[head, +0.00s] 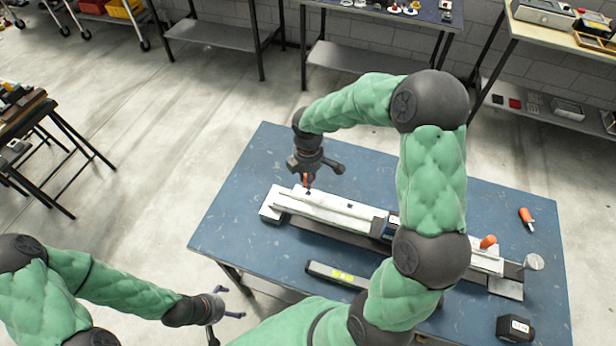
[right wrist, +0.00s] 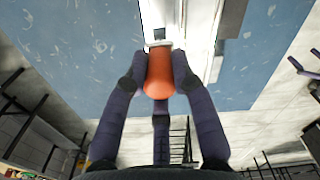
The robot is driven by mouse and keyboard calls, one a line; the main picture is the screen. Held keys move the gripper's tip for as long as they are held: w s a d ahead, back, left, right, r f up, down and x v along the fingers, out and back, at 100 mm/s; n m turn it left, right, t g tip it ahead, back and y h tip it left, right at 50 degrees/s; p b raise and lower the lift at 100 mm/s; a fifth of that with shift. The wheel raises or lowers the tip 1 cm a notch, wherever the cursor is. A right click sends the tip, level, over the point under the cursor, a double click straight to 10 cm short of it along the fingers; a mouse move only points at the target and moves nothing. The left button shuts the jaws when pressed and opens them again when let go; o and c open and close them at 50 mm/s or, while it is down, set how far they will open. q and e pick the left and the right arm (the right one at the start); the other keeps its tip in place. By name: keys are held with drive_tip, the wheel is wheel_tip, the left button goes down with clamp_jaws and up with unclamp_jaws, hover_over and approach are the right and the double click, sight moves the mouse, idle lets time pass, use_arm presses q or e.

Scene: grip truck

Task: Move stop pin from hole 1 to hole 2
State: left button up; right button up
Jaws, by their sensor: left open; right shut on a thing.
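The stop pin has an orange handle (head: 306,179) and is upright over the left part of a long pale rail fixture (head: 325,207). My right gripper (head: 307,174) is shut around the handle, which also shows between its fingers in the right wrist view (right wrist: 159,78). The pin's lower end is at the rail; I cannot tell whether it sits in a hole. My left gripper (head: 236,303) is open and empty, off the table's front left side.
The fixture lies across a blue table (head: 240,190). Another orange handle (head: 488,241) stands on its right part. An orange-handled tool (head: 526,216), a spirit level (head: 333,275) and a black block (head: 515,328) lie around it. My right arm hides the fixture's middle. The table's left side is clear.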

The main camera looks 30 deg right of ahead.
use_arm(q)
drive_tip(key=shift+r+p, duration=1.05)
drive_tip(key=shift+r, duration=0.1)
use_arm(e)
drive_tip(key=shift+r, duration=1.35)
drive_tip(key=shift+r+p, duration=3.05)
drive_tip(key=shift+r, duration=0.75)
use_arm(q)
wheel_tip(320, 180, up, 6)
use_arm(e)
drive_tip(key=shift+f, duration=0.1)
